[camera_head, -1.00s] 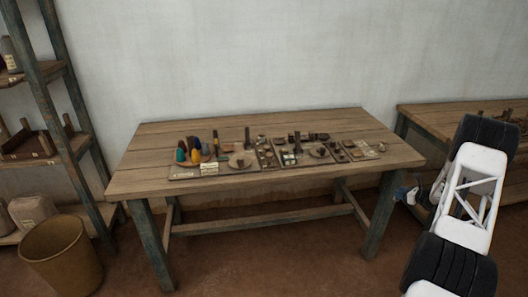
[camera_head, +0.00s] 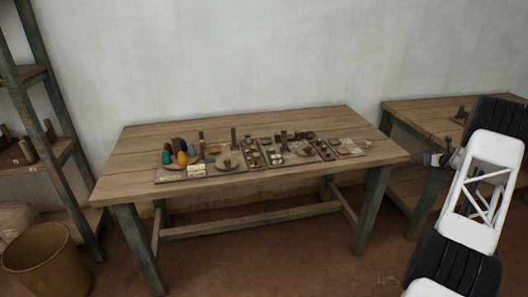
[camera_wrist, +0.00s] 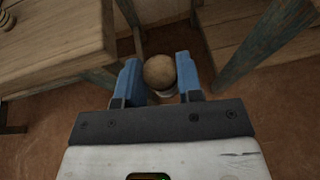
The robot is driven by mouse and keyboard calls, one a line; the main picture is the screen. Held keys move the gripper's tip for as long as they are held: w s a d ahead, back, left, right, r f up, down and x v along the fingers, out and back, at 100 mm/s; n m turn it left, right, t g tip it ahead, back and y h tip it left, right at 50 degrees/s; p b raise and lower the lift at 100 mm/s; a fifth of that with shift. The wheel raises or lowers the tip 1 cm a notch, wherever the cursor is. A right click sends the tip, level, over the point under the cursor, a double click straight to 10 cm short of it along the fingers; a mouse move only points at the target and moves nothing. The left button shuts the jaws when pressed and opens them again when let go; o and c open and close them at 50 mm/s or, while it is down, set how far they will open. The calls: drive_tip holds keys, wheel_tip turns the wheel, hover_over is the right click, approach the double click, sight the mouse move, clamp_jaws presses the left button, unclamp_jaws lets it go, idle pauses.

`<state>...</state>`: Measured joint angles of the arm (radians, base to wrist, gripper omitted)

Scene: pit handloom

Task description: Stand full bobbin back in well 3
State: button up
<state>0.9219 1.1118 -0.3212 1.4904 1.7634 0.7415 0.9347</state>
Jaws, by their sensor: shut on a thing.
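My gripper (camera_wrist: 158,62) has its two blue fingers shut on a round tan thing (camera_wrist: 159,72), seen end-on with a pale part just below it. It looks like the full bobbin, but its length is hidden. In the head view my gripper (camera_head: 436,160) is small, off the right end of the long table, in front of the side table. The long table (camera_head: 130,165) carries low trays (camera_head: 170,176) with small dark upright pieces and coloured cones. The wells are too small to tell apart, so I cannot pick out well 3.
A side table (camera_head: 405,108) stands at right with a dark piece (camera_head: 461,112) on it. A shelf rack (camera_head: 50,160) and a brown bin (camera_head: 45,262) are at left. The long table's left end and back strip are bare. In the wrist view table edges and legs lie around the gripper.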

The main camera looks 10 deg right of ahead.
drive_tip(key=shift+w+a+r+m+g+h, duration=0.75)
drive_tip(key=shift+w+r+m+h, duration=0.75)
drive_tip(key=shift+w+r, duration=1.55)
drive_tip(key=shift+w+a+r+m+g+h, duration=0.35)
drive_tip(key=shift+w+a+r+m+h, duration=1.1)
drive_tip(key=shift+r, duration=2.7)
drive_tip(key=w+a+m+g+h, duration=0.1)
drive_tip(key=w+a, duration=0.5)
drive_tip(key=a, duration=0.4)
drive_tip(key=w+a+m+g+h, duration=0.2)
drive_tip(key=w+a, duration=0.4)
drive_tip(key=a, duration=0.5)
drive_tip(key=w+a+m+g+h, duration=0.1)
drive_tip(key=w+a, duration=0.2)
drive_tip(key=a, duration=1.1)
drive_tip(key=w+a+r+m+g, duration=0.1)
drive_tip(key=w+a, duration=0.2)
drive_tip(key=a, duration=1)
drive_tip(key=w+a+m+g+h, duration=0.1)
drive_tip(key=w+a, duration=0.2)
drive_tip(key=a, duration=1.1)
drive_tip(key=s+a+m+g, duration=0.1)
drive_tip(key=s+a, duration=0.1)
drive_tip(key=a, duration=1.8)
drive_tip(key=shift+m+g+h, duration=0.3)
drive_tip(key=shift+m+h, duration=0.05)
drive_tip(key=shift+s, duration=0.1)
drive_tip(key=shift+f, duration=0.15)
